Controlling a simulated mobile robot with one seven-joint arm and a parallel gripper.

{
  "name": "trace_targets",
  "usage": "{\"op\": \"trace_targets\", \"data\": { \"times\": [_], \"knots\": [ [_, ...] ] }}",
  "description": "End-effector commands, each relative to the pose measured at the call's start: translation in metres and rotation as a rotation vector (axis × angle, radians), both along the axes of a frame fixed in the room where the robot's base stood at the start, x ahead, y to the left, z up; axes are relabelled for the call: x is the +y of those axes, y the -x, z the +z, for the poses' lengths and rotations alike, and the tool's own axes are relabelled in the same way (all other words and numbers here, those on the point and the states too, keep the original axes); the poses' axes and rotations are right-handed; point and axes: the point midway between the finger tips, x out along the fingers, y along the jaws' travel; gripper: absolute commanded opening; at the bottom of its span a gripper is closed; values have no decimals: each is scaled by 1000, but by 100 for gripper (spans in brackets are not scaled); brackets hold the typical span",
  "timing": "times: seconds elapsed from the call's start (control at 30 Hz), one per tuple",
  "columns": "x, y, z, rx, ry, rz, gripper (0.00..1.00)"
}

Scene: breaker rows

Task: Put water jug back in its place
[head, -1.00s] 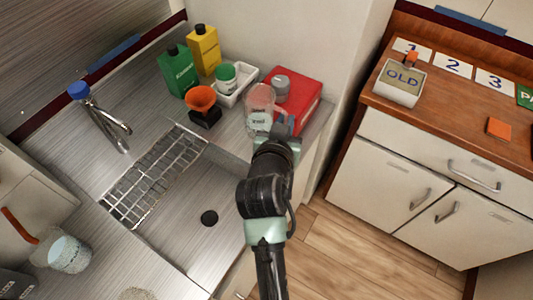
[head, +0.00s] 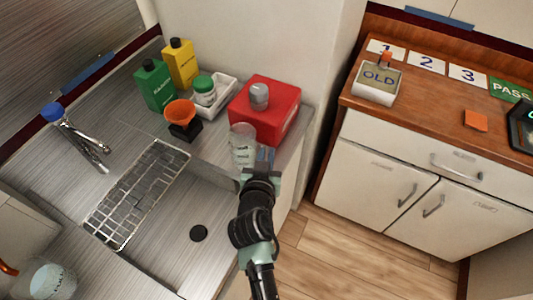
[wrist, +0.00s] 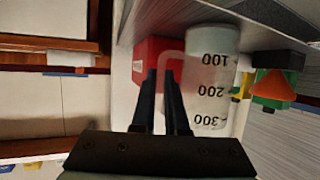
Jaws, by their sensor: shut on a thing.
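In the wrist view, the jug (wrist: 212,75) shows the marks 100, 200 and 300, upside down in the picture. My gripper (head: 262,160) is at the jug's right side, shut on its handle. The fingers show in the wrist view (wrist: 163,85), with the handle between their tips. Whether the jug touches the counter, I cannot tell. A second clear container (head: 52,280) with writing is partly cut off at the lower left.
The red box (head: 265,110) with a grey knob is close behind the jug. An orange funnel (head: 181,113), a white tray (head: 212,93), green (head: 155,85) and yellow bottles (head: 180,63) stand left of it. The sink (head: 195,215) with a rack (head: 137,195) is in front.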

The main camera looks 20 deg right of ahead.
Motion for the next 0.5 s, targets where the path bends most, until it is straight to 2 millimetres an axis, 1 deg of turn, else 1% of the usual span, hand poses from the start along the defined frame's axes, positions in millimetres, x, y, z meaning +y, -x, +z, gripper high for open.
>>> {"op": "trace_targets", "data": {
  "times": [0.1,0.13,0.27,0.3,0.5],
  "knots": [
    [0,0,-4,-2,0,1,0],
    [0,0,-3,0,0,0,17],
    [0,0,-3,0,0,0,40],
    [0,0,-3,0,0,0,41],
    [0,0,-2,0,0,0,41]
  ]
}}
